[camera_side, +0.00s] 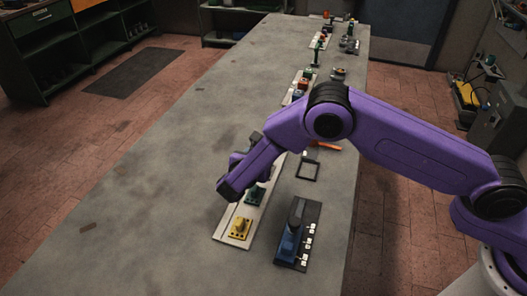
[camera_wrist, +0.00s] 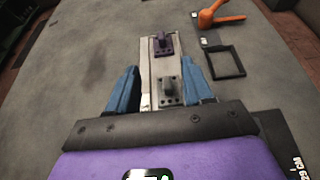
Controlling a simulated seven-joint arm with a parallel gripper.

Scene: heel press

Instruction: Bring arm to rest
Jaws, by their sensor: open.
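My gripper (camera_wrist: 160,76) is open, its two blue fingers apart with nothing held between them. In the side view my gripper (camera_side: 240,178) hangs at the end of the purple arm, over the near part of the long bench. A pale board (camera_side: 226,235) lies below it. A yellow piece (camera_side: 240,228) and a dark green piece (camera_side: 255,194) are on that board. In the wrist view, a pale strip (camera_wrist: 150,50) runs between the fingers, with a purple block (camera_wrist: 162,46) and a grey block (camera_wrist: 170,91) on it. Whether the gripper touches anything is unclear.
The grey bench (camera_side: 150,200) is mostly clear on its left. A blue device (camera_side: 290,240) stands on a black panel right of the board. A black square frame (camera_wrist: 224,62) and an orange tool (camera_wrist: 219,13) lie nearby. Several small items line the far bench.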

